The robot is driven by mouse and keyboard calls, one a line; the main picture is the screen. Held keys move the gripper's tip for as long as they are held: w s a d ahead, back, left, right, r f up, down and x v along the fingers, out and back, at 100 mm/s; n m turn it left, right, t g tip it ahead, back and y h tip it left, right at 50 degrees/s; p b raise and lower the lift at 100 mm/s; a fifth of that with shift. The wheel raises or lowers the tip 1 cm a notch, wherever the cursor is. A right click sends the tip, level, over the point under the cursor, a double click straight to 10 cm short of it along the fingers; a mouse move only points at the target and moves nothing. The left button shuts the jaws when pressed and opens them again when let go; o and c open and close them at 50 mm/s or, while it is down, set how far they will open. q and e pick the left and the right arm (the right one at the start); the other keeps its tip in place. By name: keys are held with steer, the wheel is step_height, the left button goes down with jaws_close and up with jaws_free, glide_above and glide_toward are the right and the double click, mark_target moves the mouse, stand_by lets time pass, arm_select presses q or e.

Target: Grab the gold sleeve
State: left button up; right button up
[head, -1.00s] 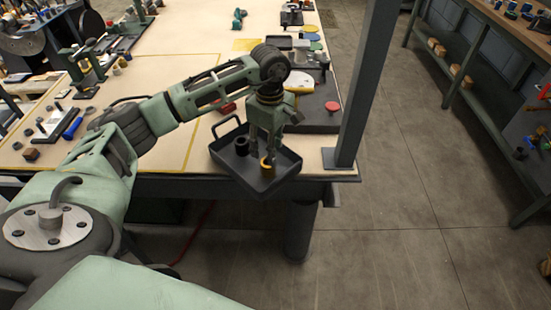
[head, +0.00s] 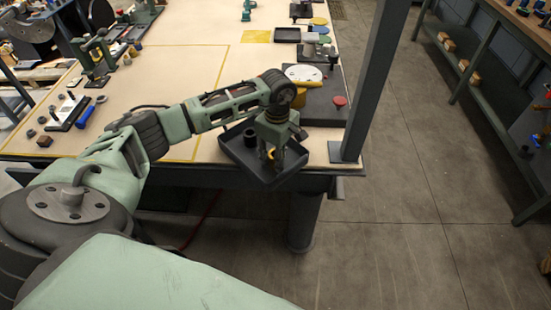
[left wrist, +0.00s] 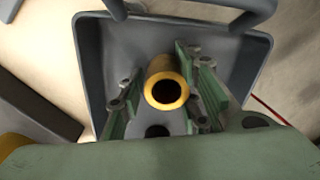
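The gold sleeve (head: 271,154) stands in a dark grey tray (head: 233,151) at the table's front edge. In the left wrist view the sleeve (left wrist: 166,84) shows its open end, with a dark bore. My left gripper (head: 273,161) points down into the tray. Its fingers are open, one on each side of the sleeve in the left wrist view (left wrist: 160,98). A gap shows on the left; whether the right finger touches cannot be told. My right gripper is not in view.
A black cylindrical part (head: 249,136) stands in the tray just left of the gripper. A dark plate with a red knob (head: 339,101) lies behind the tray. A grey post (head: 369,85) rises at the table's right corner.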

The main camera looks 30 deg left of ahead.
arm_select(q)
jaws_close()
steer(key=shift+r, duration=0.1)
